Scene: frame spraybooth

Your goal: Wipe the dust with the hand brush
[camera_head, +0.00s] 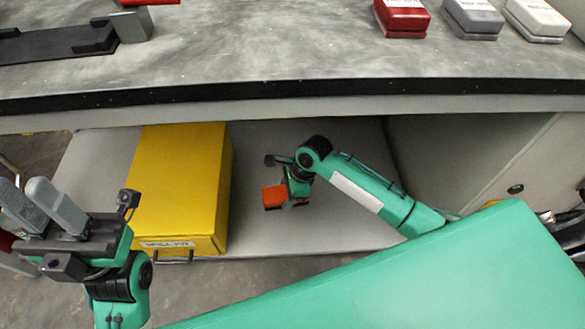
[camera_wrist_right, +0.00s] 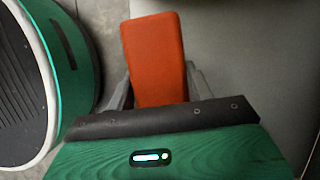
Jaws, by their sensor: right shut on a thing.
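My right gripper (camera_head: 288,190) is below the tabletop, in front of the lower shelf space. It is shut on an orange-red block (camera_head: 273,196), which also shows between the fingers in the right wrist view (camera_wrist_right: 154,58). No bristles show, so I cannot tell whether this block is the hand brush. The grey tabletop (camera_head: 270,60) has pale, smudged, dusty-looking patches. My left gripper (camera_head: 38,207) is at the lower left, empty, with its two grey fingers apart.
A yellow box (camera_head: 180,185) with a label and handle stands on the grey lower shelf (camera_head: 300,235). Red (camera_head: 402,18), grey (camera_head: 472,18) and white (camera_head: 537,18) boxes stand at the tabletop's back right. A black tray (camera_head: 55,44) lies at left. The tabletop's middle is clear.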

